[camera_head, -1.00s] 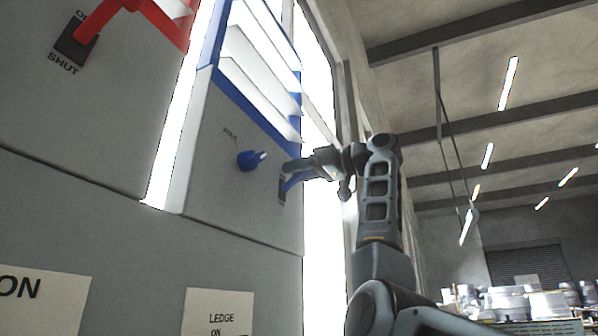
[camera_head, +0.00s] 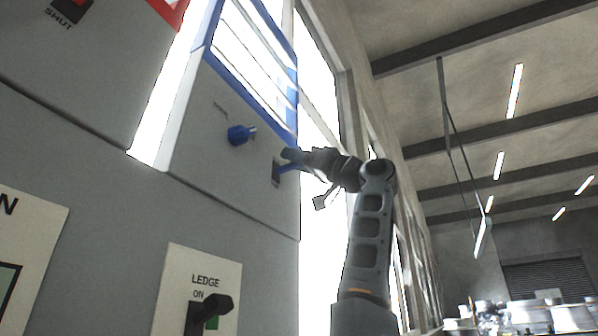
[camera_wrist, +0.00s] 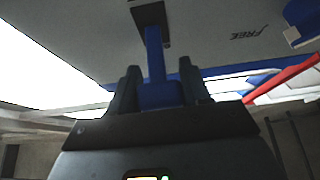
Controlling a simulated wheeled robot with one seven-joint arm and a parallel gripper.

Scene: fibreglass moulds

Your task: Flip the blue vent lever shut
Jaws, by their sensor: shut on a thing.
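The blue vent lever (camera_head: 286,168) sticks out of a dark slot on the grey panel, at the panel's right edge in the head view. In the wrist view the lever (camera_wrist: 154,50) runs from the dark slot plate (camera_wrist: 150,14) down between my fingers. My gripper (camera_head: 290,156) is shut on the lever's outer end; the wrist view shows a finger on each side (camera_wrist: 160,78). Above, the blue-framed vent (camera_head: 250,60) shows thin slats with bright gaps between them. Any mark beside the lever's slot is hidden or too small to read.
A blue knob (camera_head: 240,134) juts from the same panel, left of the lever; the wrist view shows "FREE" lettering (camera_wrist: 250,32) near it. A black handle (camera_head: 208,312) sits on the LEDGE plate (camera_head: 205,262) below. A red frame (camera_head: 168,10) is at upper left. Open room lies right.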

